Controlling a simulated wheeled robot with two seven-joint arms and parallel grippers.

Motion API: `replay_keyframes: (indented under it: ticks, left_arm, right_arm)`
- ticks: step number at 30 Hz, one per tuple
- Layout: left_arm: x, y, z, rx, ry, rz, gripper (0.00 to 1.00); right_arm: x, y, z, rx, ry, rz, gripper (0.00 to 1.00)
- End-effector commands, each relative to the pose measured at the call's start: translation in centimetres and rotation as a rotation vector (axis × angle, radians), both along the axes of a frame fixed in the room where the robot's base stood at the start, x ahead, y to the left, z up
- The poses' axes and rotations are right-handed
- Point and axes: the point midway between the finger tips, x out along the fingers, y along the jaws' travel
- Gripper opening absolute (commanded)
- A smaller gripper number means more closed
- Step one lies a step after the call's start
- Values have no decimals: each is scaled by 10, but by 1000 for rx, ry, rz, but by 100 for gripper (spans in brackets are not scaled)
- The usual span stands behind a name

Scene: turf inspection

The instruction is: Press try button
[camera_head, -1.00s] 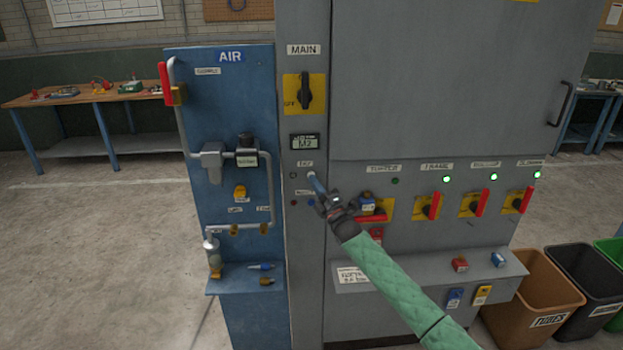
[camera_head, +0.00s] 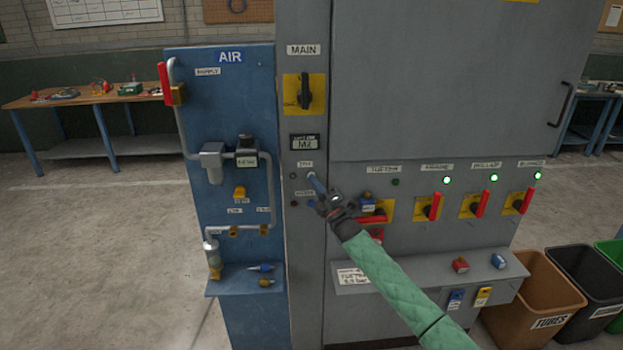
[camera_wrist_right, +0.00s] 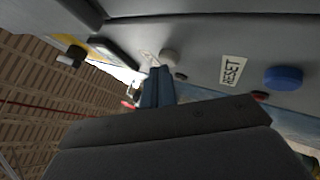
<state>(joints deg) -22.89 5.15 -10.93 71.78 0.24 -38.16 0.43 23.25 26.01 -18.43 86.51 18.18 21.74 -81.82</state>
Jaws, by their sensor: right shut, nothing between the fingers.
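The small label reading TRY (camera_head: 306,164) is on the narrow grey panel, below the display. The pale grey round try button (camera_wrist_right: 168,57) shows in the right wrist view, just beyond my fingertips. My right gripper (camera_head: 314,181) is shut and empty, its blue fingers pointing up and left at the button just under the TRY label. In the right wrist view the fingertips (camera_wrist_right: 158,74) appear at or very close to the button's edge; I cannot tell whether they touch it. My left gripper is not in view.
A blue button (camera_wrist_right: 283,77) beside a RESET label (camera_wrist_right: 232,70) sits close to the try button. Above are a display (camera_head: 305,142) and the MAIN switch (camera_head: 305,93). The blue AIR panel (camera_head: 225,100) is at left; red-handled switches (camera_head: 433,206) are at right.

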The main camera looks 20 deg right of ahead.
Motion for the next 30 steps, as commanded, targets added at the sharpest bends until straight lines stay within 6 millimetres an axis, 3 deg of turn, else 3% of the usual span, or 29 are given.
replay_keyframes:
  ticks: [20,30]
  left_arm:
    - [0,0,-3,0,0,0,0]
    - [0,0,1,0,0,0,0]
  right_arm:
    - [4,-1,0,1,0,1,0]
    - [-8,2,0,2,1,1,0]
